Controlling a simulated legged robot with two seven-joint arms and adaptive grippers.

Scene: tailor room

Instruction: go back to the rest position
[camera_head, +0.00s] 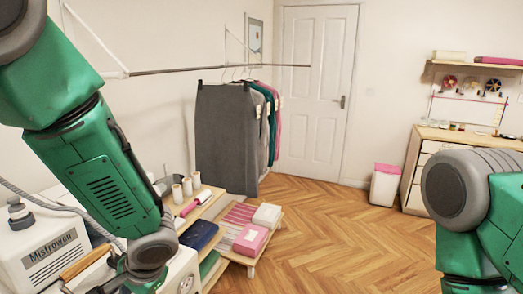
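My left arm comes in from the upper left, and its green and grey links run down to a dark joint near the bottom edge. My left gripper is outside the picture. My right arm shows only as a grey rounded joint and green links at the lower right. My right gripper is outside the picture too. Whether either gripper holds anything cannot be seen.
A white machine marked "Mistrowan" (55,255) stands at lower left, close to my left arm. A low wooden shelf (247,262) holds folded cloth and boxes. Garments hang on a rail (190,70). A drawer cabinet (413,165) and bin (385,187) stand right; wooden floor (330,240) between is clear.

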